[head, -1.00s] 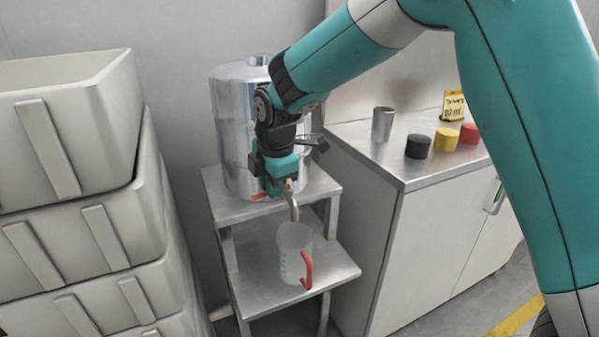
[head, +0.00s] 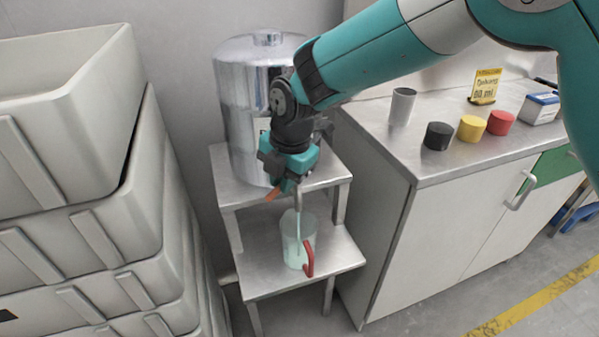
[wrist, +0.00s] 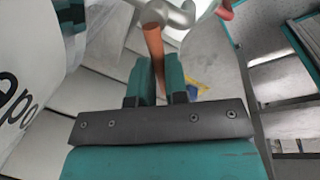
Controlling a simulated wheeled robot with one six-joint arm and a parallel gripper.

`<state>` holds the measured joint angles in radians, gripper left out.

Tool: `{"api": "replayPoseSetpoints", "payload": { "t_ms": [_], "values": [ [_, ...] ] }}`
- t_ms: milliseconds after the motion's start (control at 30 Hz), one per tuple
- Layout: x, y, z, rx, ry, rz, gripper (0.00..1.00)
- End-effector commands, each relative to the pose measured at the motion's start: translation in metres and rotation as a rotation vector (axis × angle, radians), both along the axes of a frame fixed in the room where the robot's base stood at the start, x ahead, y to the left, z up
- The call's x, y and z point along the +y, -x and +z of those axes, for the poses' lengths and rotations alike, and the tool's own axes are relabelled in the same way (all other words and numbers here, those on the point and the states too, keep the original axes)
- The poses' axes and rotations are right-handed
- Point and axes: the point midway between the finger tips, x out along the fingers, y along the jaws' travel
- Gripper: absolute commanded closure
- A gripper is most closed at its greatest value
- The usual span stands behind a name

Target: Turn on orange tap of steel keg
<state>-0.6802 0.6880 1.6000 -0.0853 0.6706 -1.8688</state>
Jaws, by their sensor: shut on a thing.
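The steel keg (head: 240,110) stands on the upper step of a metal stand. Its orange tap lever (head: 272,195) sticks out at my gripper (head: 284,184). In the wrist view the orange lever (wrist: 153,45) lies between the two teal fingers of my gripper (wrist: 158,78), which are shut on it. The metal spout (head: 298,196) points down over a clear jug (head: 290,240) with a red handle (head: 309,258). A pale stream runs from the spout into the jug, and pale liquid shows inside. My wrist hides part of the keg's front.
Grey stacked crates (head: 70,130) stand close on the left. A steel counter (head: 400,150) on the right holds a metal cup (head: 402,105), black (head: 438,136), yellow (head: 471,128) and red (head: 500,122) pots, and a yellow sign (head: 485,86). The stand's lower step (head: 258,280) carries the jug.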

Motion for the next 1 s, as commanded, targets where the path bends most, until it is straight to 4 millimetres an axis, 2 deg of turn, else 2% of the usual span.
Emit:
{"api": "replayPoseSetpoints", "payload": {
  "t_ms": [267, 300, 400, 767, 867, 1000],
  "values": [
    [0.003, 0.002, -0.001, 0.001, -0.005, 0.011, 1.0],
    [0.003, 0.002, -0.001, 0.001, -0.006, 0.011, 0.81],
    [0.002, 0.001, -0.001, 0.001, -0.006, 0.008, 0.6],
    [0.0, 0.0, 0.005, -0.002, -0.005, 0.002, 0.6],
    [-0.002, 0.001, 0.018, -0.004, -0.006, 0.002, 0.6],
    [-0.006, 0.003, 0.05, -0.006, -0.008, 0.003, 0.6]
  ]
}}
